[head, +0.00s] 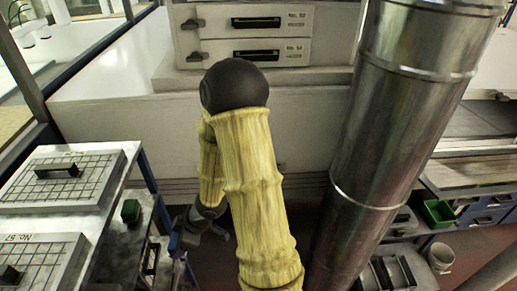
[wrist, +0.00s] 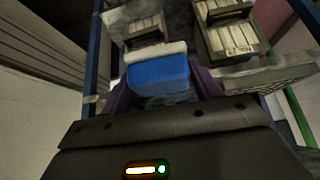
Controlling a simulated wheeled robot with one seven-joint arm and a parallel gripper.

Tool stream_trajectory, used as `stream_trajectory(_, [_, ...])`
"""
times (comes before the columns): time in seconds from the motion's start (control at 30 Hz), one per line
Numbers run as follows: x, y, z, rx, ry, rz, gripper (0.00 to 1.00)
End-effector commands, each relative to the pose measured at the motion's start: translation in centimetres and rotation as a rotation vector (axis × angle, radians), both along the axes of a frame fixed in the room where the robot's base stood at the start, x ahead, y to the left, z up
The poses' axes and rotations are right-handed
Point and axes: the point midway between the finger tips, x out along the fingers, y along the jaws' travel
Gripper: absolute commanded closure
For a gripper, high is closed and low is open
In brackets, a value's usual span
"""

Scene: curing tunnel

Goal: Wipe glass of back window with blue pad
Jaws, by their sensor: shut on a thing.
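In the wrist view my gripper (wrist: 161,90) has its purple fingers on either side of a blue pad (wrist: 160,73) with a pale top layer, and is shut on it. The pad is held up in front of the wrist, apart from any window glass that I can make out. In the head view my yellow-sleeved arm reaches down in the middle, and its far end is partly hidden behind the near link. Glass panes show at the upper left of the head view (head: 12,85); I cannot tell whether one is the back window.
A thick shiny pipe (head: 375,140) stands close right of my arm. A drawer unit (head: 250,38) is behind. A green bin (head: 438,212) and white bucket (head: 440,256) are at right.

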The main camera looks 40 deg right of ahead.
Motion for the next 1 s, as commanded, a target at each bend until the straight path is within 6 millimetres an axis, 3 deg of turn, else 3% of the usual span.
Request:
stream_trajectory(0.37, [3.2, 1.3, -3.4, -0.003, 0.003, -0.321, 0.55])
stream_trajectory(0.7, [6.8, -0.5, -7.8, -0.003, 0.001, -0.764, 0.55])
stream_trajectory(1.0, [7.4, -1.4, -8.4, -0.001, 0.000, -0.866, 0.55])
